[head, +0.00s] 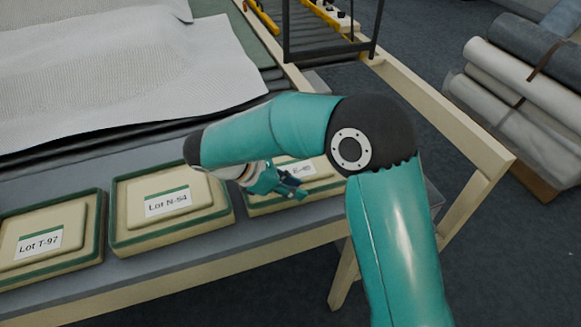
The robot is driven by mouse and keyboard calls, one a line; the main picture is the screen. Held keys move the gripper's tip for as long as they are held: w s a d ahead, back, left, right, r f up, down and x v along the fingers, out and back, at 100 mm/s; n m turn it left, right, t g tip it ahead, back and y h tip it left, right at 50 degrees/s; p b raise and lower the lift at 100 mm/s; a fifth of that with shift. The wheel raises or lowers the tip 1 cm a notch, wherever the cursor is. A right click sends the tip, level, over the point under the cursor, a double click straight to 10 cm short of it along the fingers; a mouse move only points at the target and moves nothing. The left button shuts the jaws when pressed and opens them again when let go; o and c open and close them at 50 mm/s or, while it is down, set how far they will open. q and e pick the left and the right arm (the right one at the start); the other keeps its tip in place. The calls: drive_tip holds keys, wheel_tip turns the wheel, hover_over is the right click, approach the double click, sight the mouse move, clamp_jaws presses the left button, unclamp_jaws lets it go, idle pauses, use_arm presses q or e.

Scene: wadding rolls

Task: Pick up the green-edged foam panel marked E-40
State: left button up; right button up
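The green-edged foam panel marked E-40 (318,178) lies on the grey table shelf, rightmost in a row of similar panels. Its white label is partly covered, and only the end of the marking reads clearly. My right arm crosses above it and hides its back part. My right gripper (284,187) is over the panel's left and middle part, with its fingers low near the top surface. Whether the fingers touch the panel, and how far apart they are, I cannot tell. My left gripper is not in view.
Panels marked Lot N-54 (168,222) and Lot T-97 (42,262) lie to the left. White wadding (130,75) covers the table behind. A pale wooden frame rail (450,115) runs along the right. Rolls (525,85) are stacked on the floor at far right.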

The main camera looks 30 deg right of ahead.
drive_tip(key=shift+s+d+f, duration=0.1)
drive_tip(key=shift+d+f, duration=0.35)
drive_tip(key=shift+f, duration=0.05)
clamp_jaws()
drive_tip(key=shift+r, duration=0.15)
